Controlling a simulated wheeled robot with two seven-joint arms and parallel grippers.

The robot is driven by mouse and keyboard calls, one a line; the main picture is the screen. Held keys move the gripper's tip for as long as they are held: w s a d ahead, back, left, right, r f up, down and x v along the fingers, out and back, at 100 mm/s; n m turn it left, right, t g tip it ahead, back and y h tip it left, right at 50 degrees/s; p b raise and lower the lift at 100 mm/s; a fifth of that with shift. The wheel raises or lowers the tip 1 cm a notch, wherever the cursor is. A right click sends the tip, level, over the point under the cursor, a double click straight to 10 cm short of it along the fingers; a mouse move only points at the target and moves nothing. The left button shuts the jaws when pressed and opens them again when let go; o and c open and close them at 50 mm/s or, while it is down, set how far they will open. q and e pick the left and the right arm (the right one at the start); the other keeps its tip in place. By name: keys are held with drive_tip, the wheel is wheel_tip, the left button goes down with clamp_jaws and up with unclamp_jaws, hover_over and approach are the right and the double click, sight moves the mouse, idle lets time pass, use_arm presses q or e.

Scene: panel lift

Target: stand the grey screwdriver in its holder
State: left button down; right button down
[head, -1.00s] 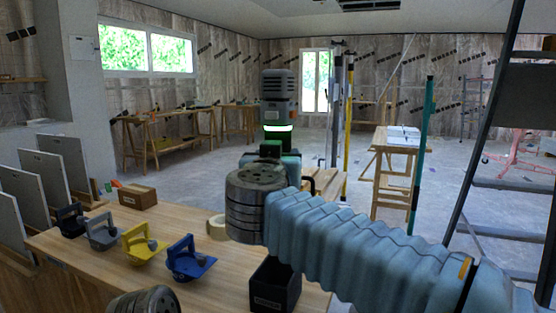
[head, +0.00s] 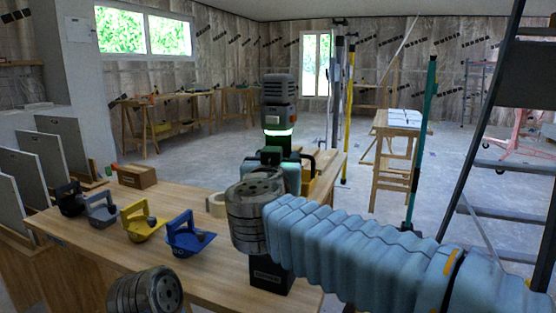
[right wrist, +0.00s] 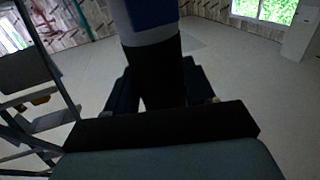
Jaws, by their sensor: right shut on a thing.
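The grey screwdriver (head: 278,95) stands upright in my right gripper (head: 273,157), with a vented grey body, a lit green ring and a dark lower part. In the right wrist view, my right gripper (right wrist: 162,100) is shut around the black lower part of the tool (right wrist: 154,62); a grey band and a blue part show above. Its lower end is hidden. A black labelled open-topped box (head: 268,280), which looks like the holder, stands on the table below and nearer than the gripper, partly covered by my arm. My left gripper is out of view.
The wooden table (head: 95,245) carries black (head: 70,198), grey (head: 102,208), yellow (head: 142,222) and blue (head: 190,235) handled tools, a tape roll (head: 216,204) and a cardboard box (head: 137,176). Panels (head: 45,165) stand at the left. A ladder (head: 480,170) stands at the right.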

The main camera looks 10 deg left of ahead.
drive_tip(key=shift+r+p, duration=0.1)
drive_tip(key=shift+p, duration=0.3)
idle(0.3)
drive_tip(key=shift+f+p, duration=0.4)
drive_tip(key=shift+p, duration=0.2)
idle(0.8)
drive_tip(key=shift+f, duration=0.3)
idle(0.3)
drive_tip(key=shift+f+b, duration=0.55)
drive_tip(key=shift+f, duration=0.75)
drive_tip(key=shift+f+b, duration=0.65)
drive_tip(key=shift+f, duration=0.05)
drive_tip(key=shift+f+p, duration=0.15)
drive_tip(key=shift+p, duration=0.2)
idle(0.9)
